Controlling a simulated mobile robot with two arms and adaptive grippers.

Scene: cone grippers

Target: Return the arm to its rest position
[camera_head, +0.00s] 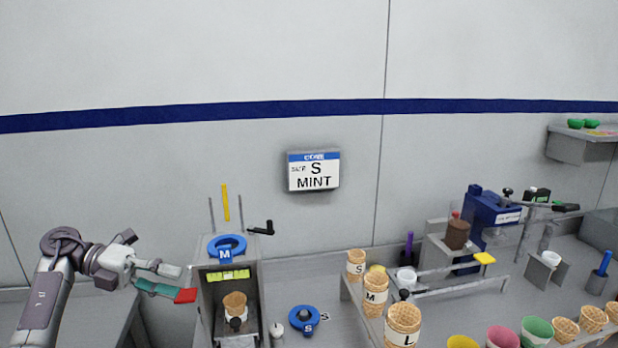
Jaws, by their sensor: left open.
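My left arm (48,295) comes in from the lower left. Its left gripper (188,283) is open, with one grey finger and one teal finger tipped in red. It is empty and beside the left side of a grey box-shaped stand (255,300). A small cone (235,303) stands inside that stand, apart from the gripper. A blue ring marked M (227,244) lies on top of the stand. My right gripper is not in this view.
A blue ring marked S (303,319) lies on the counter. A rack holds cones marked S (356,263), M (375,293) and L (402,322). Coloured cups, including a pink one (502,337), and a blue machine (488,218) are at right. A wall sign (314,171) reads S MINT.

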